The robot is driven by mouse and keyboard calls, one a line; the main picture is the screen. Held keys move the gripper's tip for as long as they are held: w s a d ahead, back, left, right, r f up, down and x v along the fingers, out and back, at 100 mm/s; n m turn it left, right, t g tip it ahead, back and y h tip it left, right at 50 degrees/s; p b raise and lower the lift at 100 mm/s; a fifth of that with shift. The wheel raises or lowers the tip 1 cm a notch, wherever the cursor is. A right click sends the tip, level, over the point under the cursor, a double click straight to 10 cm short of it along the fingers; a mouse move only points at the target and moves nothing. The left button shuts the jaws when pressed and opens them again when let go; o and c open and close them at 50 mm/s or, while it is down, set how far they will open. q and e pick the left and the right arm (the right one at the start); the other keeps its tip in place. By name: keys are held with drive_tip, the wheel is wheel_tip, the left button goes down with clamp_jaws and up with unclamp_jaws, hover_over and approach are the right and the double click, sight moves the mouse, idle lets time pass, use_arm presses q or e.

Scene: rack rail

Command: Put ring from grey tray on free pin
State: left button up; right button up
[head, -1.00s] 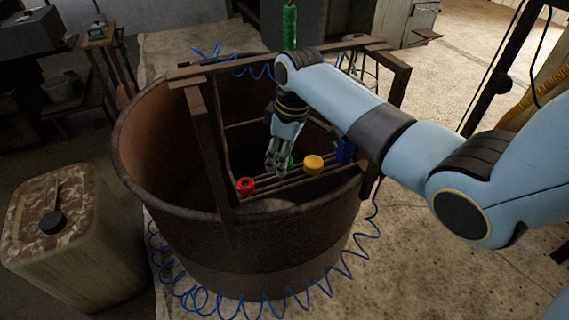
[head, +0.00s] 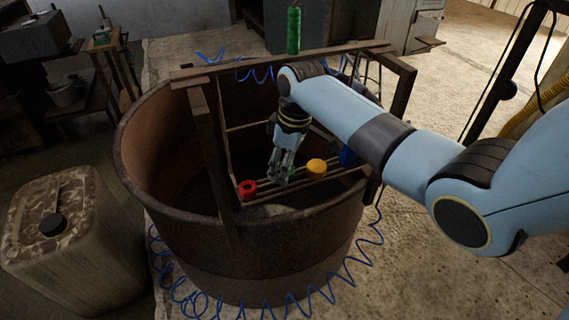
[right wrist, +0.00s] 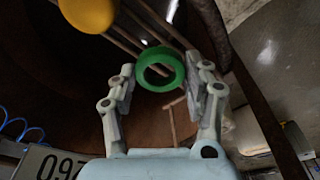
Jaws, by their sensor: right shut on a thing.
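My right gripper (head: 281,178) is down among the rails inside the rusty tub, between a red ring (head: 248,188) on its left and a yellow piece (head: 316,166) on its right. In the right wrist view its fingers (right wrist: 165,78) are shut on a green ring (right wrist: 159,69), whose open hole shows the rails behind. The yellow piece also shows at the top of that view (right wrist: 88,12). A blue piece (head: 347,155) sits farther right, partly behind my arm. I cannot clearly make out a free pin or a grey tray. My left gripper is out of view.
The rusty tub (head: 165,205) surrounds the rails, and a brown frame (head: 215,72) stands over it. Blue coiled hose lies around the tub. A camouflage-topped can (head: 70,235) stands at left.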

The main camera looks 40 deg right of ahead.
drive_tip(key=shift+f, duration=0.15)
drive_tip(key=shift+f+b, duration=0.45)
drive_tip(key=shift+f, duration=0.85)
drive_tip(key=o, duration=1.2)
